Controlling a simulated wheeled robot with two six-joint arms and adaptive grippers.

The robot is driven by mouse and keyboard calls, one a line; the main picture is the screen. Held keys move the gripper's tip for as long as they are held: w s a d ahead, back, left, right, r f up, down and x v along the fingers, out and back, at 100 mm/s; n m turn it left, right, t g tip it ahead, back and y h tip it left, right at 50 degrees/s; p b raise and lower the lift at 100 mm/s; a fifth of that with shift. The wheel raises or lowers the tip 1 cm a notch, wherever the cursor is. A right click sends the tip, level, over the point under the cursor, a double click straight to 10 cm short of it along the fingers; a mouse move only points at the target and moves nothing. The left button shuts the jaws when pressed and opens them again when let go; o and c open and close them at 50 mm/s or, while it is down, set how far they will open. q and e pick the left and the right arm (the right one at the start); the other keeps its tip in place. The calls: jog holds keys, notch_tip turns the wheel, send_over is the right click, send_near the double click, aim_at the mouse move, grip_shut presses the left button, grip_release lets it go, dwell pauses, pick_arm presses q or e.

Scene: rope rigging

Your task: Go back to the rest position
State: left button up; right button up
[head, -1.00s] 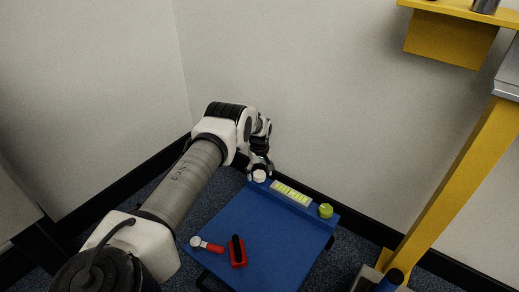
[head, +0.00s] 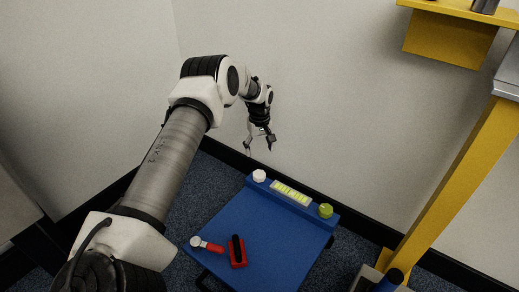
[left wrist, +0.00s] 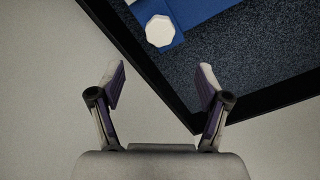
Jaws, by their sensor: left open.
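My left gripper (head: 259,148) is open and empty. In the head view it hangs in the air above and behind the far left corner of the blue table (head: 225,222). A white knob (head: 259,176) stands on that corner, apart from the fingers. In the left wrist view the two spread fingers (left wrist: 161,90) have nothing between them, and the white knob (left wrist: 160,31) shows beyond their tips. My right gripper is in neither view.
The blue table also carries a light panel with yellow-green bars (head: 291,193), a green knob (head: 325,210), a red-handled piece (head: 208,245) and a red block with a black lever (head: 237,252). A yellow frame (head: 445,170) stands at right. Walls rise close behind.

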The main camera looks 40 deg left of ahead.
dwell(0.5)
pick_arm(q)
jog(key=s+d+f+m+g+p, duration=0.25)
jog(key=s+d+f, duration=0.25)
jog(key=s+d, duration=0.45)
jog(key=s+d+f+m+g+p, duration=0.2)
jog(key=s+d+f+p, duration=0.15)
jog(key=s+d, duration=0.6)
jog(key=s+d+r+m+t+p, duration=0.1)
jog(key=s+d+m, duration=0.3)
jog(key=s, duration=0.6)
jog(key=s+d+m+t, duration=0.15)
jog(key=s+d, duration=0.35)
jog(key=s, duration=0.5)
notch_tip(320, 180, up, 39)
jog(key=w+m+t+p, duration=0.2)
jog(key=p, duration=3.6)
jog(key=shift+w, duration=0.35)
